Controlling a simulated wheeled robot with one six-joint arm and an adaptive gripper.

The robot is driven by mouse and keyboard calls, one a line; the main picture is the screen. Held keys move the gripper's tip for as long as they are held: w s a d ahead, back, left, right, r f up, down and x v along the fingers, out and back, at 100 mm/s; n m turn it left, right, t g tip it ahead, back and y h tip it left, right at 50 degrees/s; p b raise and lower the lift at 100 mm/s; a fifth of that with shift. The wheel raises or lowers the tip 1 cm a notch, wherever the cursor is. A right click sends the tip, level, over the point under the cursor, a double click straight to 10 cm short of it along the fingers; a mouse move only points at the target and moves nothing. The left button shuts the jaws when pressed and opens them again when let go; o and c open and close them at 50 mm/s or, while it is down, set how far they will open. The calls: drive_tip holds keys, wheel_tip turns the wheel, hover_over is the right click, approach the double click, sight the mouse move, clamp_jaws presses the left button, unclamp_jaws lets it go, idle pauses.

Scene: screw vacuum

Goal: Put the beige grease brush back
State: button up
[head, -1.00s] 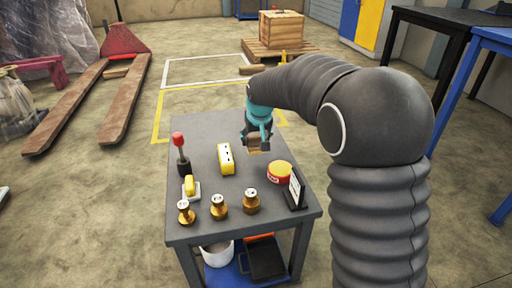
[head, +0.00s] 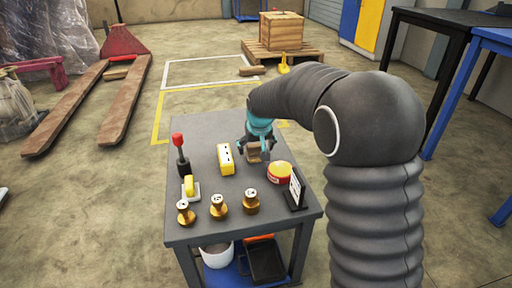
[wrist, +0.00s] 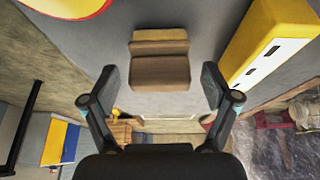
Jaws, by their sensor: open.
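The beige-brown brush (head: 254,154) is a small block near the far right part of the grey table. In the wrist view the brush (wrist: 160,60) shows as a two-part tan block, centred between my fingers and just ahead of them. My gripper (head: 258,148) is open around the brush's place, with a visible gap on each side of it. In the wrist view my gripper (wrist: 160,88) has both fingertips apart from the brush. The bristles cannot be made out.
The grey table (head: 222,130) also holds a yellow block (head: 225,159), a red-yellow tin (head: 279,173), a black stand with a white card (head: 296,190), brass weights (head: 218,207), a red-topped tool (head: 180,155) and a yellow-handled item (head: 190,188). The yellow block and tin flank my gripper closely.

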drive_tip(key=s+d+r+p, duration=0.1)
drive_tip(key=s+d+r, duration=0.2)
drive_tip(key=s+r, duration=0.3)
drive_tip(key=s+d+r+p, duration=0.1)
drive_tip(key=s+d+r, duration=0.25)
drive_tip(key=r, duration=0.45)
drive_tip(key=s+d+f+m, duration=0.1)
drive_tip(key=s+d, duration=0.3)
drive_tip(key=s, duration=0.5)
drive_tip(key=s+d+f+m, duration=0.1)
drive_tip(key=s+d, duration=0.3)
drive_tip(key=s, duration=0.5)
drive_tip(key=s+d+f+m+t+h, duration=0.1)
drive_tip(key=s+d, duration=0.3)
drive_tip(key=s, duration=0.5)
drive_tip(key=shift+s+d+f, duration=0.25)
drive_tip(key=shift+s+d, duration=0.1)
drive_tip(key=shift+s, duration=0.05)
wheel_tip(320, 180, up, 6)
drive_tip(key=p, duration=0.5)
drive_tip(key=shift+p, duration=0.35)
drive_tip(key=shift+r, duration=0.1)
